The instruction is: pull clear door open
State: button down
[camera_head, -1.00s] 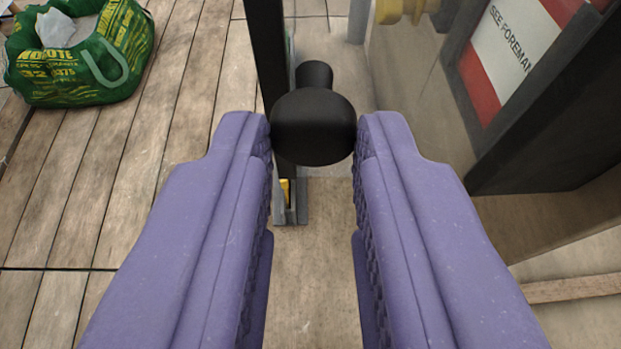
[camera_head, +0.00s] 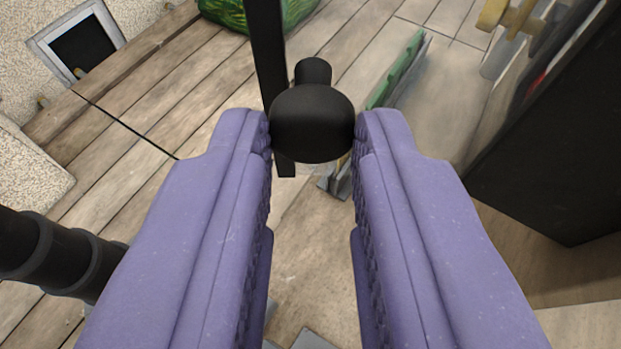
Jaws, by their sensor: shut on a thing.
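My gripper (camera_head: 312,130) has two purple padded fingers. They are shut on a round black knob (camera_head: 312,125) with a short stem behind it. A dark upright bar (camera_head: 268,60), seemingly the edge frame of the clear door, stands just left of the knob and ends near the fingertips. The door's clear panel itself is hard to make out. The fingers and knob hide part of the bar's lower end.
A green bag (camera_head: 225,12) stands at the top on the plank floor (camera_head: 160,110). A framed dark opening (camera_head: 82,48) is in the pale wall at upper left. A large dark panel (camera_head: 555,140) fills the right side. A green-edged metal rail (camera_head: 400,70) lies behind the knob.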

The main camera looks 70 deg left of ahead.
dwell(0.4)
jog(key=c, duration=0.9)
grip_release()
jog(key=shift+w, duration=0.1)
jog(key=v, duration=0.7)
jog(key=shift+d+r+b, duration=0.15)
jog(key=shift+d+b, duration=0.2)
